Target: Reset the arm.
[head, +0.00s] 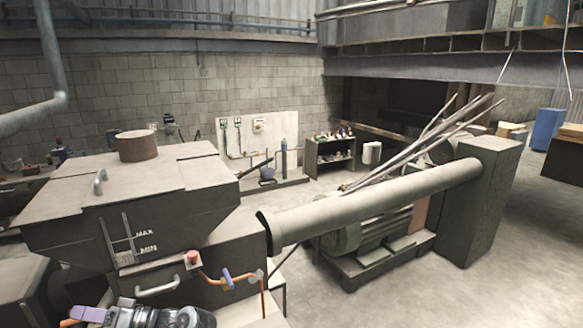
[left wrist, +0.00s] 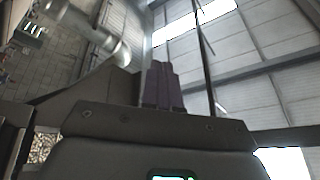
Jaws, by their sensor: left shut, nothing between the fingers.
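My left gripper (head: 88,314) is at the bottom left of the head view, in front of the large grey machine. Its purple fingers point to the left, and its arm shows at the bottom edge. In the left wrist view the two purple fingers (left wrist: 163,88) stand side by side, closed together with nothing between them. My right gripper is in neither view.
A grey machine (head: 75,205) with a MAX/MIN gauge (head: 123,240), handles and an orange hose stands close at left. Open concrete floor (head: 470,295) lies at right.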

